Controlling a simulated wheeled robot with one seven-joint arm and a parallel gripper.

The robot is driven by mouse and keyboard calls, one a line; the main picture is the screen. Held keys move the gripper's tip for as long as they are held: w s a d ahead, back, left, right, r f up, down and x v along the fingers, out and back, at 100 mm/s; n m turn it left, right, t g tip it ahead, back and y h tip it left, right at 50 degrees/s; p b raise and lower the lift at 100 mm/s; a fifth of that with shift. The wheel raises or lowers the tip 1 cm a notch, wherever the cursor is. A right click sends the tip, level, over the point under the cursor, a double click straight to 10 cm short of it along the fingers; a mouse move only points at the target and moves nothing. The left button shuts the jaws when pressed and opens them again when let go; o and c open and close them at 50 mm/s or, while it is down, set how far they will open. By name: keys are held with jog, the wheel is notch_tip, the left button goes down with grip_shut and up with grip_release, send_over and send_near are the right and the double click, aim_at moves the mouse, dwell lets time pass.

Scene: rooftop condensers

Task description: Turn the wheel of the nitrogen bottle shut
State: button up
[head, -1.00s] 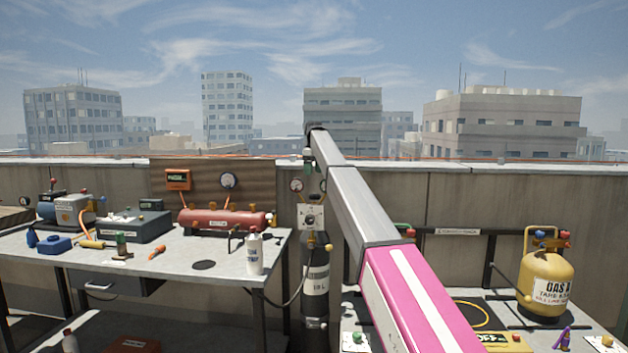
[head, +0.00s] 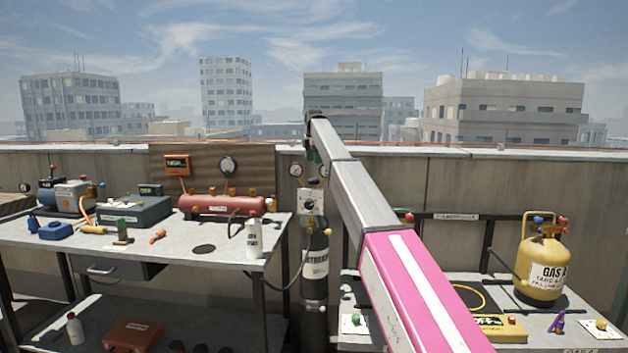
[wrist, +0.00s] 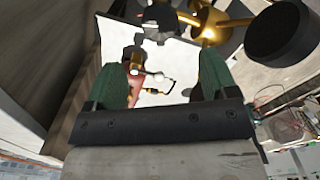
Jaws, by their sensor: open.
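The nitrogen bottle (head: 315,264) is a dark upright cylinder with a white label, standing between the two benches against the parapet. Above it are a white plate with a dark knob (head: 309,204) and two round gauges (head: 296,169). My gripper (head: 313,157) hangs at the far end of my arm, just above these fittings, mostly hidden by the arm. In the wrist view my gripper (wrist: 162,75) has its two green fingers apart with nothing held. Beyond them are a white plate (wrist: 180,60), a dark lobed knob (wrist: 160,18) and brass fittings (wrist: 207,20). I cannot tell which part is the wheel.
The left bench (head: 180,262) carries a red tank (head: 222,204), a white bottle (head: 254,240) and small tools. The right bench (head: 380,310) carries a yellow gas cylinder (head: 541,268). A large dark disc (wrist: 284,34) is close to the right finger in the wrist view.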

aim_at(314, 182)
notch_tip(314, 182, down, 9)
jog(key=shift+f, duration=0.1)
jog(key=c, duration=0.9)
